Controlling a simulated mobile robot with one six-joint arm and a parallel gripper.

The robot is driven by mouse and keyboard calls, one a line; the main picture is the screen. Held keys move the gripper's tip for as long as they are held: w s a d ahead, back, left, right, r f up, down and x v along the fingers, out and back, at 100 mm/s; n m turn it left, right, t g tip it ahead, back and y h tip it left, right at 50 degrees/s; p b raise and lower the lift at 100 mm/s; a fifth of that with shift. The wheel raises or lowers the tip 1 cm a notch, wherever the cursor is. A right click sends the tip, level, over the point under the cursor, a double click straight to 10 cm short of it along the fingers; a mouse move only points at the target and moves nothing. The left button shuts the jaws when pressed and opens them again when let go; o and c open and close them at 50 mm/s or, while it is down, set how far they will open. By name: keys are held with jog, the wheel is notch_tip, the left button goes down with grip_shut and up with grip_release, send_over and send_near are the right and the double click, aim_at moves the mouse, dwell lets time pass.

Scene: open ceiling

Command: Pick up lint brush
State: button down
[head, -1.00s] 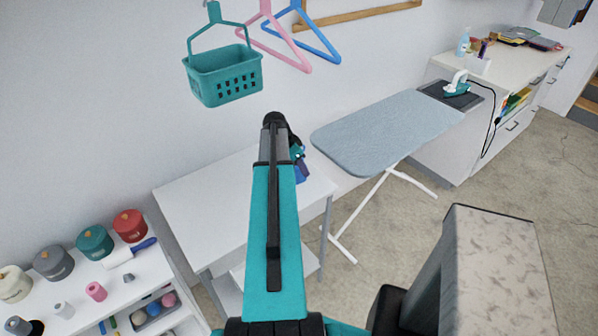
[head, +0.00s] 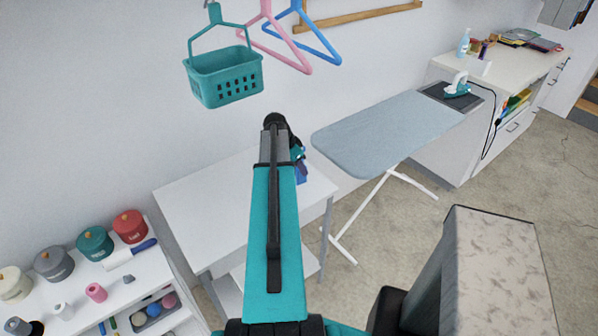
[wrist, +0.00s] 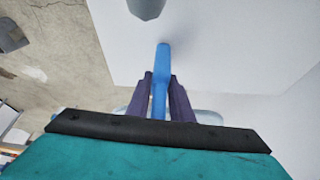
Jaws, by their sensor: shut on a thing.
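The lint brush (wrist: 162,60) shows in the wrist view as a narrow blue handle with a wider pale blue part spreading behind the fingers. My gripper (wrist: 160,85) has its two purple fingers shut on the handle, one on each side. In the head view my gripper (head: 301,170) is mostly hidden behind my teal arm, over the right part of the white table (head: 205,200). I cannot tell whether the brush touches the table.
A white shelf at lower left bears several lidded pots, spools and a white roller with a blue handle (head: 130,253). An ironing board (head: 385,130) stands right of the table. A teal basket (head: 224,78) and hangers (head: 318,35) hang on the wall above.

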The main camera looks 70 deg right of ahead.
jog(key=shift+r, duration=0.1)
jog(key=shift+a+r+b, duration=0.1)
jog(key=shift+r+b, duration=1)
jog(key=shift+r, duration=0.5)
jog(key=a+r+b, duration=0.1)
jog(key=a+b, duration=0.5)
jog(key=a, duration=0.7)
jog(key=shift+s+a, duration=0.25)
jog(key=shift+s, duration=0.05)
jog(key=shift+b, duration=0.4)
jog(key=a+b, duration=0.1)
jog(key=b, duration=0.2)
jog(key=shift+a+b, duration=0.1)
jog(key=shift+b, duration=0.5)
jog(key=shift+s+a+r+b, duration=0.15)
jog(key=shift+a+b, duration=0.2)
jog(key=shift+b, duration=0.55)
